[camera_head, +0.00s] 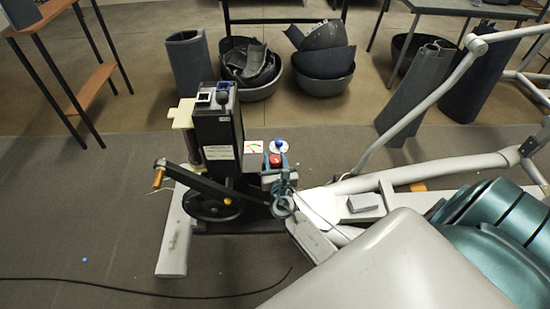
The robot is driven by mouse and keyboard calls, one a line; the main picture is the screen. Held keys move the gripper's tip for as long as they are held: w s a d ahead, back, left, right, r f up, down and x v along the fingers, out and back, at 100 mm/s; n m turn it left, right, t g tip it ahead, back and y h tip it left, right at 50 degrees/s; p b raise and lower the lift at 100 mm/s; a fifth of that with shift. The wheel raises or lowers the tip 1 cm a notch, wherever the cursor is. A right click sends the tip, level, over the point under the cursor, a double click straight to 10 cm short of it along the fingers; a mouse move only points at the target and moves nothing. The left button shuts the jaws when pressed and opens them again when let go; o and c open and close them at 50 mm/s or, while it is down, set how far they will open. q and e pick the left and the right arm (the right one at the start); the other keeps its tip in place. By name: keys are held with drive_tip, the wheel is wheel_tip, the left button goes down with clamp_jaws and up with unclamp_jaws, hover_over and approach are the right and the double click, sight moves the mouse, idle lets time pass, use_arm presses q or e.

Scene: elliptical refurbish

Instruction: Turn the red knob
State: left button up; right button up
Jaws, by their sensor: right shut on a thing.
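The red knob (275,160) sits on a small panel beside the black upright housing of the elliptical machine (218,125), near the middle of the view. A blue knob (279,145) stands just behind it on a pale round dial. My right gripper (276,169) reaches up from the lower right and is shut on the red knob, with its fingers at the knob's near side. The gripper partly covers the panel below the knob. My left gripper is not in view.
A black crank with an orange-tipped pedal arm (158,178) juts left from the machine. Its pale frame rails (440,165) run right, behind my arm. Dark bowls (324,62) and curved panels stand behind. A black cable (150,293) lies on the floor; the left floor is mostly clear.

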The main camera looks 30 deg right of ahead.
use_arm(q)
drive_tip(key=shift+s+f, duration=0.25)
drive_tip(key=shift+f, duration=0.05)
use_arm(e)
drive_tip(key=shift+w+r+m+g+h, duration=0.1)
drive_tip(key=shift+r+m+g+h, duration=0.2)
drive_tip(key=shift+m+h, duration=0.15)
drive_tip(key=shift+f+h, duration=0.1)
drive_tip(key=shift+h, duration=0.15)
drive_tip(key=o, duration=1)
drive_tip(key=shift+f, duration=0.1)
drive_tip(key=shift+c, duration=0.2)
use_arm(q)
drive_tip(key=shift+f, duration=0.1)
use_arm(e)
drive_tip(key=shift+s+f, duration=0.1)
drive_tip(key=shift+s, duration=0.1)
